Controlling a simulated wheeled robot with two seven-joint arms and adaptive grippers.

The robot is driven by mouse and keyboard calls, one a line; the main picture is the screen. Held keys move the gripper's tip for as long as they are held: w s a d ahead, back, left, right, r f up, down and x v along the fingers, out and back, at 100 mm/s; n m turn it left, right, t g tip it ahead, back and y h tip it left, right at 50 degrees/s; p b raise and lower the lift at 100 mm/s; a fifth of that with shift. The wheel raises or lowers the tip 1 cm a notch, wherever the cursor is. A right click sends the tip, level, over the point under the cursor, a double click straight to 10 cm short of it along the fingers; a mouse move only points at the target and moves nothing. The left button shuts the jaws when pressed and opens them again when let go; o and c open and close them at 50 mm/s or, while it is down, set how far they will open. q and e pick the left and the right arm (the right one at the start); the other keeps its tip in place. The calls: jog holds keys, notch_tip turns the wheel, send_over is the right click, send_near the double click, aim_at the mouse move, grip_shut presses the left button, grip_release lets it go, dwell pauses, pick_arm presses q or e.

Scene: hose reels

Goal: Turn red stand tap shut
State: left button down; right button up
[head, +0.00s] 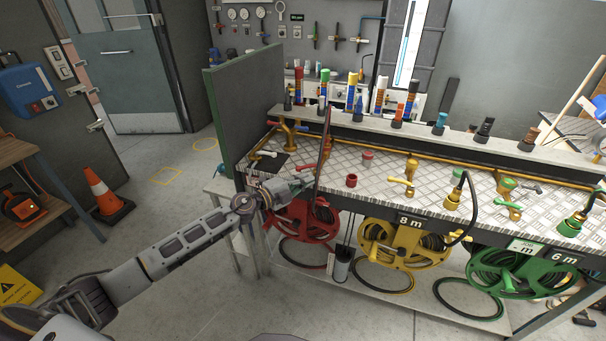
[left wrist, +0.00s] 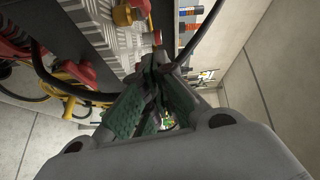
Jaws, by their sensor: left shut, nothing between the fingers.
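A brass tap with red handle parts (head: 289,129) stands at the bench's back left corner. A pale lever (head: 264,154) shows in front of it; I cannot tell which tap it belongs to. My left gripper (head: 304,184) is shut and empty over the front left bench edge, right of and nearer than these taps. It is beside a dark red upright hose (head: 324,150); contact is unclear. In the left wrist view its green-padded fingers (left wrist: 155,100) are together, and a brass fitting with red (left wrist: 124,14) shows beyond them. My right gripper is not in view.
A red socket (head: 351,182) stands on the chequered bench to the right of my gripper. The red hose reel (head: 305,222) hangs below. A dark green panel (head: 240,110) closes the bench's left end. Yellow (head: 405,243) and green reels (head: 508,272) hang further right.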

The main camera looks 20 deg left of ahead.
aim_at(308, 167)
pick_arm(q)
jog(key=w, duration=0.1)
jog(key=w+a+b, duration=0.1)
jog(key=w, duration=0.2)
jog(key=shift+w+a+f, duration=0.1)
jog(key=shift+a+f, duration=0.3)
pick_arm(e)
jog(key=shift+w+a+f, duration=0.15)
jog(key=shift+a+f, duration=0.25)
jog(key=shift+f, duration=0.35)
pick_arm(q)
jog(key=shift+a+b, duration=0.1)
jog(key=shift+b, duration=0.35)
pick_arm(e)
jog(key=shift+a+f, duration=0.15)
